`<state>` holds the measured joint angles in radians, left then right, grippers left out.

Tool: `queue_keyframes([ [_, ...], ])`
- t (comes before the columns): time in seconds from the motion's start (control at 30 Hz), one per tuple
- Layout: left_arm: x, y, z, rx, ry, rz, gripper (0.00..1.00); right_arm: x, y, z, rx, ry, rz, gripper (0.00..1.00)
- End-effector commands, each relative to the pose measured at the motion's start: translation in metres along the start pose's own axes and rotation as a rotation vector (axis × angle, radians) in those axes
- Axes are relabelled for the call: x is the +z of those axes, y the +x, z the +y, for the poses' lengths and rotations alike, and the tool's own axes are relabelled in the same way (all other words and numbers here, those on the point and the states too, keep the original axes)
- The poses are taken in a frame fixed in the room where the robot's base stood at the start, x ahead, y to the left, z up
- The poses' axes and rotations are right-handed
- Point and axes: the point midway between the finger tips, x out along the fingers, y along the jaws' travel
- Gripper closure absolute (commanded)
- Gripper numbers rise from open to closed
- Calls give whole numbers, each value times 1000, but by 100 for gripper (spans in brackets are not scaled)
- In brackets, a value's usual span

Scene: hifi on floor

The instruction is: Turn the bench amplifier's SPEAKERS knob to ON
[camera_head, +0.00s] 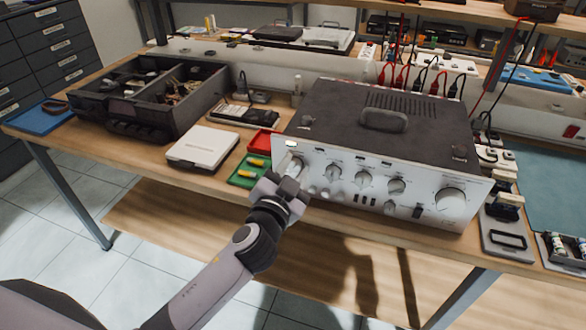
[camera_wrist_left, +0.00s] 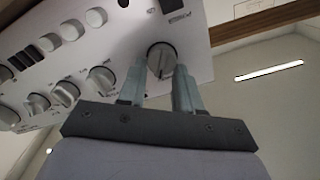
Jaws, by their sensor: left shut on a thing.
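The bench amplifier (camera_head: 385,130) is a wide unit with a dark top and a silver front panel, standing on the wooden bench. My left gripper (camera_head: 290,180) is at the left end of that panel. In the left wrist view, its two fingers (camera_wrist_left: 160,88) are shut on a round silver knob (camera_wrist_left: 161,58), one finger on each side. A dark line shows across the knob's face. The knob also shows partly in the head view (camera_head: 296,164), above my gripper. Its lettering is too small to read. My right gripper is not in view.
Other knobs, including a large one (camera_head: 450,199), line the panel to the right. A green tray (camera_head: 237,180), a red tray (camera_head: 262,141) and a white box (camera_head: 203,147) lie left of the amplifier. Red and black leads (camera_head: 408,75) rise behind it.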

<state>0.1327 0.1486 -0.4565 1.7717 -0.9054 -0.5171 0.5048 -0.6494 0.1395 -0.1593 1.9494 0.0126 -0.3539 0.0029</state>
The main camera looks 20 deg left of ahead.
Motion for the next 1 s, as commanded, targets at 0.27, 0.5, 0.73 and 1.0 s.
queue_keyframes([
  [0.27,0,0,0,0,1,-1,41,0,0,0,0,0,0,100],
  [0.5,0,-1,0,0,0,0,41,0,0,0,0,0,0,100],
  [0.73,2,-21,1,1,-2,-2,41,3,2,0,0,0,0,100],
  [1.0,2,-58,1,0,-1,-2,41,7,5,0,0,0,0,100],
])
